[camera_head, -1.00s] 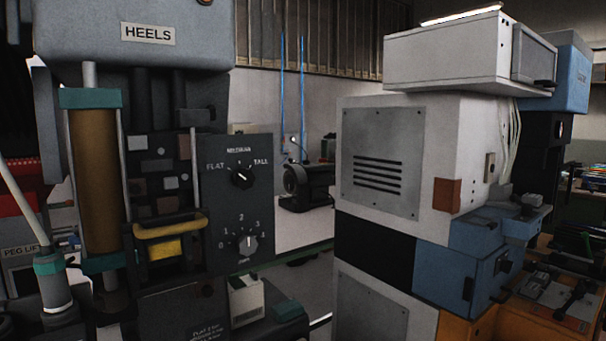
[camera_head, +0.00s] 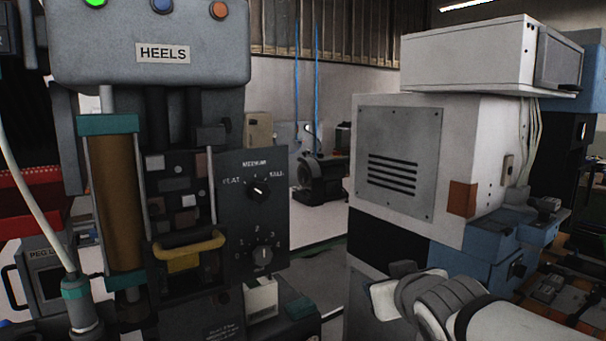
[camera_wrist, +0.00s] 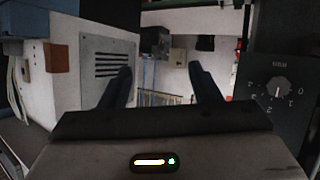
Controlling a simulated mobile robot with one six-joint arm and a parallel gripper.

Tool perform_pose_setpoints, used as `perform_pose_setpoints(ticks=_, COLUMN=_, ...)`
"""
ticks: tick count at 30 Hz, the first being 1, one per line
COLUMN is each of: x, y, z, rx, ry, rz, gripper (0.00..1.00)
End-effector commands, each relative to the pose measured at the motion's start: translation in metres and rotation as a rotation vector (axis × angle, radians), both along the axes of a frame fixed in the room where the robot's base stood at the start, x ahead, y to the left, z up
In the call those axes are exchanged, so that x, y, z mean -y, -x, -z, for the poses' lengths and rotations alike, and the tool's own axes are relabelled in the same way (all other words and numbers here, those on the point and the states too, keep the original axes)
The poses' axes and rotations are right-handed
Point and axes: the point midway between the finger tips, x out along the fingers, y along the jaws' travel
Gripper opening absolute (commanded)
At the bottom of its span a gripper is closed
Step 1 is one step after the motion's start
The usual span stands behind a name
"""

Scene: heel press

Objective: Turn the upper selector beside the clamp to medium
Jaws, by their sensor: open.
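The upper selector (camera_head: 258,190) is a black knob with a white mark on the dark panel of the HEELS press. FLAT, MEDIUM and TALL are lettered around it; the mark is too small to read surely. The numbered lower selector (camera_head: 262,256) sits below it, and shows upside down at the right of the wrist view (camera_wrist: 277,90). Left of the panel are a yellow handle (camera_head: 190,251) and a brown cylinder (camera_head: 118,200) with teal collars. My gripper (camera_wrist: 163,80) is open and empty, with nothing between its fingers. The upper selector is not visible in the wrist view.
A pale cabinet with a vented grey plate (camera_head: 398,160) stands right of the press, close to my arm at the lower right. It is at the left in the wrist view. A gap between cabinet and panel opens onto a bench with a dark machine (camera_head: 320,180).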

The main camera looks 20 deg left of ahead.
Motion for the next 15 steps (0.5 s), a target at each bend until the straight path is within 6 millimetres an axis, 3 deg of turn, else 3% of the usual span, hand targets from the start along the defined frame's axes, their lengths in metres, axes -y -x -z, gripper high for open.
perform_pose_setpoints(ticks=1, x=-0.034, y=-0.001, z=-0.034, rx=0.079, ry=-0.035, rz=-0.083, gripper=0.57)
perform_pose_setpoints(ticks=3, x=-0.078, y=0.006, z=-0.067, rx=0.165, ry=-0.087, rz=-0.217, gripper=0.57)
perform_pose_setpoints(ticks=6, x=-0.123, y=0.021, z=-0.104, rx=0.264, ry=-0.152, rz=-0.359, gripper=0.57)
perform_pose_setpoints(ticks=10, x=-0.158, y=0.039, z=-0.132, rx=0.334, ry=-0.207, rz=-0.477, gripper=0.57)
perform_pose_setpoints(ticks=15, x=-0.176, y=0.043, z=-0.141, rx=0.359, ry=-0.23, rz=-0.527, gripper=0.57)
